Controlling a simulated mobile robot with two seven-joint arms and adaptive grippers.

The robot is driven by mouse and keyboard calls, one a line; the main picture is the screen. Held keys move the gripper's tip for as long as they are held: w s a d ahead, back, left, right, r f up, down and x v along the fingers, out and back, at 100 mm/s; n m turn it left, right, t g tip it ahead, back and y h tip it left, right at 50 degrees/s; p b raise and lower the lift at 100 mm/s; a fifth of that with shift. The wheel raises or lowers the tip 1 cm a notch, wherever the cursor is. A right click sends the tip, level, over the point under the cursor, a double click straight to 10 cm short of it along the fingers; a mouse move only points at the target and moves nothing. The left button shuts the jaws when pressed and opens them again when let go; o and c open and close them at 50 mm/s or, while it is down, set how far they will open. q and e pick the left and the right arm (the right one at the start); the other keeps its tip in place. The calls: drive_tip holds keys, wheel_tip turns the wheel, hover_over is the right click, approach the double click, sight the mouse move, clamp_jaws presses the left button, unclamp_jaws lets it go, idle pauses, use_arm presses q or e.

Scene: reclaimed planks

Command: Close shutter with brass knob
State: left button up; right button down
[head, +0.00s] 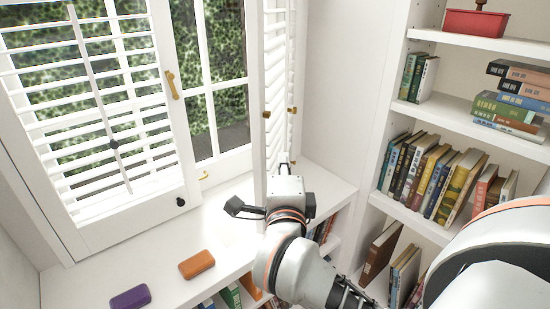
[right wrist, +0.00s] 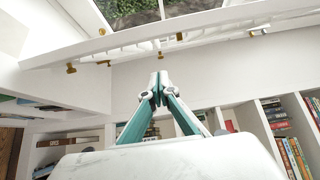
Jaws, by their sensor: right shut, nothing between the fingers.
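The right-hand shutter (head: 272,60) stands swung open, almost edge-on, at the right side of the window. Small brass fittings, one of them likely the brass knob (head: 292,110), show on it at mid-height. In the right wrist view the white shutter (right wrist: 215,22) spans the top, with a brass piece (right wrist: 71,68) near its left end. My right gripper (head: 284,160) is beside the shutter's lower part; its teal fingers (right wrist: 158,78) are shut and empty, and contact with the panel cannot be told. My left gripper is not in view.
The left shutter (head: 100,120) covers the left window half and has a black knob (head: 180,201). An orange case (head: 197,264) and a purple case (head: 131,297) lie on the white sill. A bookcase (head: 385,130) stands at right. The sill's middle is clear.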

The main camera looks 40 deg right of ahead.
use_arm(q)
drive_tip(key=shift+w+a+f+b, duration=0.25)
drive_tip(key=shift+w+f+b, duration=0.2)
drive_tip(key=shift+b, duration=0.55)
use_arm(e)
drive_tip(key=w+d, duration=0.2)
drive_tip(key=w, duration=0.8)
drive_tip(key=shift+d, duration=0.25)
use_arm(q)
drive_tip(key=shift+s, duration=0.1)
